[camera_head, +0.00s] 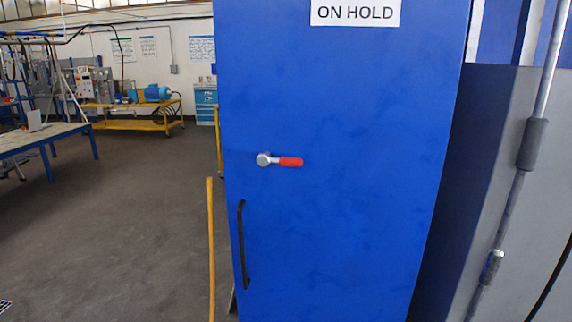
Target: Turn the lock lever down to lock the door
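A tall blue door (345,220) fills the middle of the head view and looks closed. The lock lever (290,161) has a red grip and a round silver hub. It sits near the door's left edge, and its grip points right, about level. A black vertical bar handle (242,245) is below it, at the door's left edge. Neither of my grippers shows in this view.
A white "ON HOLD" sign (355,12) is at the door's top. A grey panel (475,190) and a metal pipe (515,190) stand at right. A yellow rail (211,250) stands left of the door. Open floor (110,225) lies left, with a table (40,138) beyond.

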